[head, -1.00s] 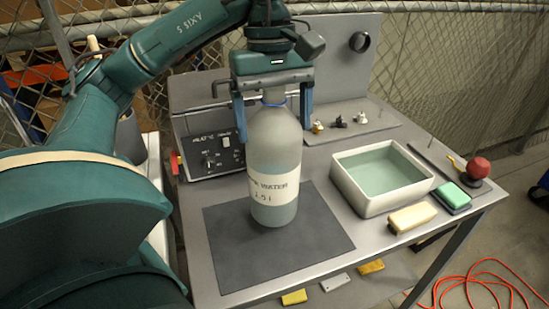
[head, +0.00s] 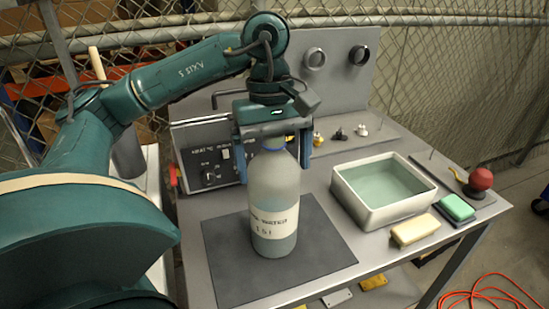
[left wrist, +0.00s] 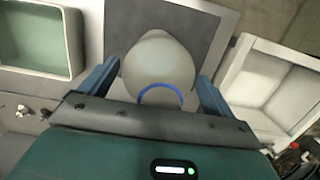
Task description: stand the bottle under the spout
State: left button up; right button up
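The clear bottle (head: 274,205), with a white label and a blue neck ring, is upright over the dark square mat (head: 325,262). I cannot tell whether its base touches the mat. My left gripper (head: 273,165) comes from behind and above, with one blue finger on each side of the bottle's shoulder. The fingers look closed on it. The left wrist view shows the bottle (left wrist: 160,65) between the fingertips. A bent metal tube (head: 228,94), seemingly the spout, shows above the grey control box (head: 208,160), behind the bottle and left of it. My right gripper is out of view.
A white basin of greenish liquid (head: 342,193) stands right of the mat. Small fittings (head: 340,134) sit behind. The mat around the bottle is clear.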

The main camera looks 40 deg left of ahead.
pick_arm(q)
jog(key=shift+o, duration=1)
